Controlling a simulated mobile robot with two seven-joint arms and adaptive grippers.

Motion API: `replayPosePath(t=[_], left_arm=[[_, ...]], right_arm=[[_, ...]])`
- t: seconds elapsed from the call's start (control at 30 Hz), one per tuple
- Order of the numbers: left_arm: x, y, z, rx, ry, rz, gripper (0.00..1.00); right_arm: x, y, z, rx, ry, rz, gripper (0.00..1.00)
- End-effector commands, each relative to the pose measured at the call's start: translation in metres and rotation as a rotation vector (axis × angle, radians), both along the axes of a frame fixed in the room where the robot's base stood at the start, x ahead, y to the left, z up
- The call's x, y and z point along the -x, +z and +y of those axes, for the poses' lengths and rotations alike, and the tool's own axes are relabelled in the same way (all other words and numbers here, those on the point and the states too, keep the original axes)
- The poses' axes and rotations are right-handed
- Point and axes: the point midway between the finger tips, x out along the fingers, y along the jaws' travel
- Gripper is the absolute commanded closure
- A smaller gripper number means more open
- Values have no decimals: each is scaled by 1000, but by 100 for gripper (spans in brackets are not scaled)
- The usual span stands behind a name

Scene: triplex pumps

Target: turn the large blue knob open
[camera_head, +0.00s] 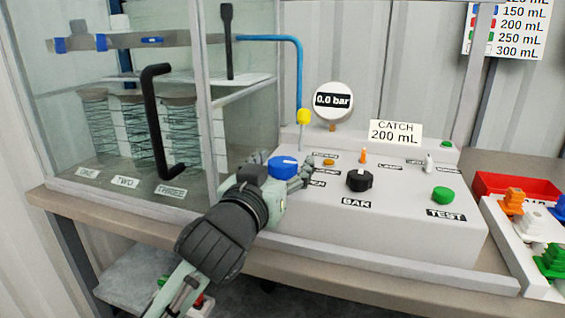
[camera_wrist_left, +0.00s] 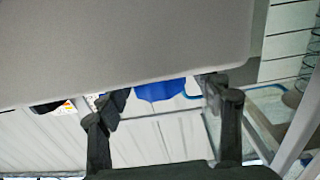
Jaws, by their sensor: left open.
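The large blue knob (camera_head: 283,165) sits on the left part of the grey control console. My left gripper (camera_head: 284,180) is at the knob, with dark finger parts on both sides of it. In the left wrist view the blue knob (camera_wrist_left: 160,90) shows between the two open fingers (camera_wrist_left: 163,98), partly cut off by a large grey surface. Whether the fingers touch the knob cannot be told. My right gripper is not in view.
The console (camera_head: 420,222) also carries a black BAR knob (camera_head: 359,180), a green TEST button (camera_head: 445,194), and a gauge (camera_head: 333,100) reading 0.0 bar. A glass cabinet with a black handle (camera_head: 158,125) stands left. A red tray (camera_head: 520,186) lies right.

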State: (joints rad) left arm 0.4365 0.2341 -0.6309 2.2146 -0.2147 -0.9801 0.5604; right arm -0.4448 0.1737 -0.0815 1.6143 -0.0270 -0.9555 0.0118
Motion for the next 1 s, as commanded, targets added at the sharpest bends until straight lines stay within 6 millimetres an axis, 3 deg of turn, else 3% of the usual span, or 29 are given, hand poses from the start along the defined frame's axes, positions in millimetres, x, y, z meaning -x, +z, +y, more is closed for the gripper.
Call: replayPosePath(t=[0.17, 0.4, 0.6, 1.0], left_arm=[[10, 0, 3, 1, -1, -1, 34], [49, -1, 16, 1, -1, 1, 34], [68, 0, 23, 0, 0, 1, 34], [70, 0, 24, -1, 0, 0, 34]], right_arm=[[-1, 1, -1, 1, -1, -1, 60], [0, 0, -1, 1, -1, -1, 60], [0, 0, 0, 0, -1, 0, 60], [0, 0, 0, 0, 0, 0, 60]])
